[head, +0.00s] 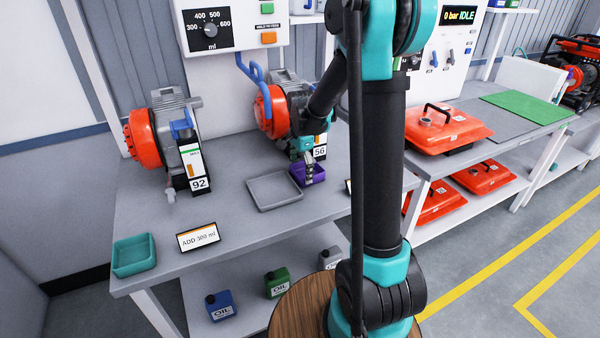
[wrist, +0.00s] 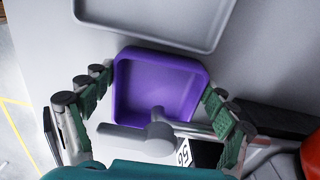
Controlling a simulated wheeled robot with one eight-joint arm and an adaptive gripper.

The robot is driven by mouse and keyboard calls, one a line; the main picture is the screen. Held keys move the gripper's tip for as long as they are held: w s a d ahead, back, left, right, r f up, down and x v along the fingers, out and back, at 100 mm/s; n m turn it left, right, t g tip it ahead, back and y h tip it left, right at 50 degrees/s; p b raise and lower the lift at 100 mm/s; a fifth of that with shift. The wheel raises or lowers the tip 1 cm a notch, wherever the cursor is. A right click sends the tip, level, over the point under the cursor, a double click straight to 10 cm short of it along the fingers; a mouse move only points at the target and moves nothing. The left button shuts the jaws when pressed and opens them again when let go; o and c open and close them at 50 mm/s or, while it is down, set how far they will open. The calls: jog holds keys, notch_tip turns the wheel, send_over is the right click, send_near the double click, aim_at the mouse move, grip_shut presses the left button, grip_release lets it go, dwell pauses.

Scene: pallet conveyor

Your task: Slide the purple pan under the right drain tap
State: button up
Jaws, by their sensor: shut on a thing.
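The purple pan (head: 318,174) sits on the grey bench in front of the right engine (head: 268,112), which carries the label 56. In the wrist view the square, empty pan (wrist: 158,84) lies between my fingers. My gripper (head: 308,158) is shut on the pan, its fingers at opposite sides. The right drain tap (wrist: 140,138) is a grey pipe fitting; in the wrist view its end overlaps the pan's lower edge. The wrist view does not settle how far the tap reaches over the pan. In the head view my gripper and arm hide this tap.
A grey tray (head: 274,206) lies just left of the pan. The left engine (head: 160,140), labelled 92, has its own tap (head: 170,195). A teal pan (head: 133,256) and an "ADD 300 ml" card (head: 198,237) stand near the front edge. Oil cans (head: 277,283) are on the lower shelf.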

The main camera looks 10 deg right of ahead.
jog(key=shift+w, duration=0.2)
jog(key=o, duration=1)
jog(key=shift+o, duration=0.2)
jog(key=shift+r, duration=0.15)
notch_tip(320, 180, up, 12)
jog(key=s+d+f+n, duration=0.1)
jog(key=s+f+n, duration=0.1)
jog(key=s, duration=0.2)
jog(key=s+d+f+n+t, duration=0.1)
jog(key=s+d+f+n, duration=0.1)
jog(key=s, duration=0.2)
jog(key=s+d+f+n+t, duration=0.1)
jog(key=s+f+n, duration=0.1)
jog(key=s+n, duration=0.1)
jog(key=shift+s+d+f, duration=0.15)
jog(key=shift+s+d, duration=0.1)
jog(key=shift+s, duration=0.2)
jog(key=s+d+f+n, duration=0.1)
jog(key=s+f+n, duration=0.1)
jog(key=s, duration=0.1)
jog(key=s+f+n+t, duration=0.1)
jog(key=s+f+n, duration=0.1)
jog(key=s, duration=0.2)
jog(key=s+d+f+n+t, duration=0.1)
jog(key=s+f+n, duration=0.2)
jog(key=s, duration=0.1)
jog(key=shift+s+d, duration=0.2)
jog(key=shift+d, duration=0.1)
